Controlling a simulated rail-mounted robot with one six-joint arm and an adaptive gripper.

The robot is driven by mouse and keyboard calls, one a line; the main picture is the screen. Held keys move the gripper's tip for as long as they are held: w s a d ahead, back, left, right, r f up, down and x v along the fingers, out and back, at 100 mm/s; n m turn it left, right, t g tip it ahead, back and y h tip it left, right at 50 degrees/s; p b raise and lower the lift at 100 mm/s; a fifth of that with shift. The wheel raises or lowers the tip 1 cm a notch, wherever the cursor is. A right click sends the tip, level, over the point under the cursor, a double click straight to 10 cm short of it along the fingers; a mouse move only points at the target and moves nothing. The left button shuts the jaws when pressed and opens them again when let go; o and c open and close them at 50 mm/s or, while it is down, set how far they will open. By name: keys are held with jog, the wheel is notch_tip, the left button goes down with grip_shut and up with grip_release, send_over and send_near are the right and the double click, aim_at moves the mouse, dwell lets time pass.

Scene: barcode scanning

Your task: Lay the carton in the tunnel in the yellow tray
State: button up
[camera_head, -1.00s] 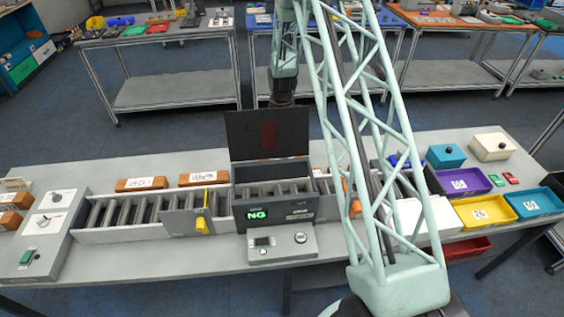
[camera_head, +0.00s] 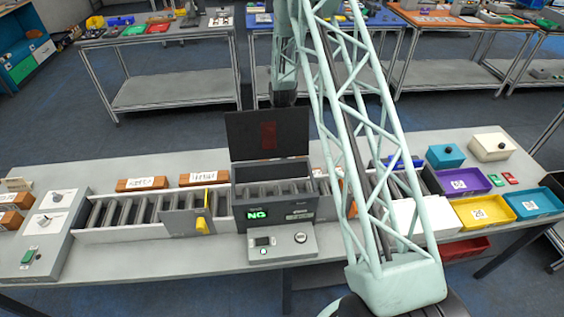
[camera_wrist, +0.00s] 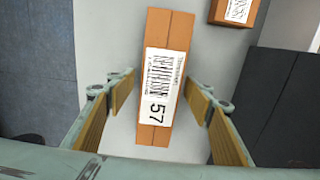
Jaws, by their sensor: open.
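A brown carton (camera_wrist: 152,116) with a white barcode label reading 57 lies between the fingers of my gripper (camera_wrist: 161,88) in the wrist view. The gripper is open, with a gap on each side of the carton. In the head view the gripper is hidden behind the raised black lid, and so is this carton. The tunnel (camera_head: 272,204) stands on the conveyor with its lid (camera_head: 268,134) up and a green NG display. Rollers show inside it, and I see no carton on them. The yellow tray (camera_head: 500,214) stands at the right end of the table.
Another carton (camera_wrist: 230,12) lies near the first. Cartons (camera_head: 142,184) stand behind the conveyor (camera_head: 120,233). Purple (camera_head: 474,190) and blue (camera_head: 548,204) trays flank the yellow one. The black lid (camera_wrist: 292,110) is close on the right in the wrist view.

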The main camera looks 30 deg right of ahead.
jog(key=shift+c, duration=0.8)
jog(key=c, duration=1)
jog(key=shift+w+r, duration=0.1)
jog(key=shift+r, duration=0.05)
jog(key=shift+w+d+r, duration=0.1)
jog(key=shift+w+r, duration=0.05)
jog(key=shift+r, duration=0.25)
jog(key=shift+r+b, duration=0.4)
jog(key=shift+r, duration=2.65)
jog(key=w+d, duration=0.2)
jog(key=w, duration=0.4)
jog(key=w+d, duration=0.2)
jog(key=w, duration=0.4)
jog(key=w+d+b, duration=0.1)
jog(key=w+d, duration=0.2)
jog(key=w, duration=0.3)
jog(key=shift+w+f, duration=0.1)
